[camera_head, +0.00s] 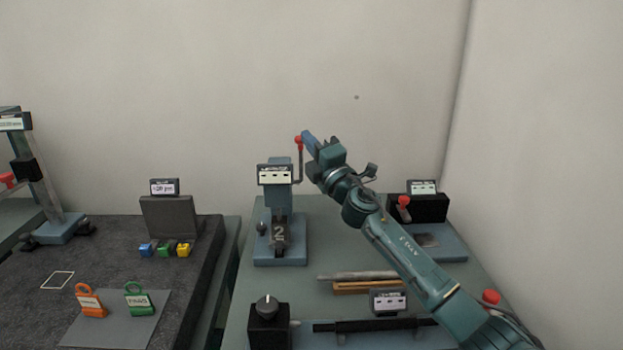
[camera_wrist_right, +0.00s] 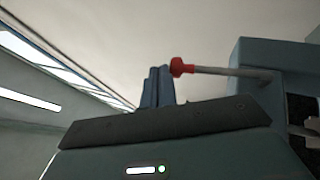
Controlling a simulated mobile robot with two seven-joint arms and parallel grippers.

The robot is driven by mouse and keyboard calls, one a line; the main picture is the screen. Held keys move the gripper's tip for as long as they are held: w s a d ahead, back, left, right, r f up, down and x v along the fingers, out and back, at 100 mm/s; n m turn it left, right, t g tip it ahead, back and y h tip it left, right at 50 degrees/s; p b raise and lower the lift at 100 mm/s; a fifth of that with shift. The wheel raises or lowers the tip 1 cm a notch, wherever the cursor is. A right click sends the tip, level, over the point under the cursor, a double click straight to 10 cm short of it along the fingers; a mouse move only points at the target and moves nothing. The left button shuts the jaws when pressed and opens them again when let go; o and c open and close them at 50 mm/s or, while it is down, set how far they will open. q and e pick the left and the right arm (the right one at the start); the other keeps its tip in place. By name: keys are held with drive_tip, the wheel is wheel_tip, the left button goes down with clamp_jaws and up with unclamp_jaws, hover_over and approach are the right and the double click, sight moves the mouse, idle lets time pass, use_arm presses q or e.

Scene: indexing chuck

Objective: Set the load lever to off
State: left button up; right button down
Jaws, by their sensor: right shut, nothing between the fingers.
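A lever with a red knob (camera_head: 298,140) stands upright on the right side of a blue-grey post station marked 2 (camera_head: 280,228); its label is too small to read, so I cannot confirm it is the load lever. My right gripper (camera_head: 306,137) is shut and empty, with its fingertips right beside the knob. In the right wrist view the shut blue fingers (camera_wrist_right: 158,88) are just left of the red knob (camera_wrist_right: 181,68), whose grey rod runs right to the station (camera_wrist_right: 255,55). Whether they touch I cannot tell. My left gripper is not in view.
Another red-knobbed lever (camera_head: 404,202) is on a black block at the right, and a red knob (camera_head: 490,296) is near my right arm. A black dial box (camera_head: 268,318) and a rod on a wooden rest (camera_head: 365,287) are in front.

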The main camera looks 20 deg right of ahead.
drive_tip(key=shift+w+d+r, duration=0.15)
drive_tip(key=shift+w, duration=0.3)
drive_tip(key=shift+d, duration=0.1)
idle(0.4)
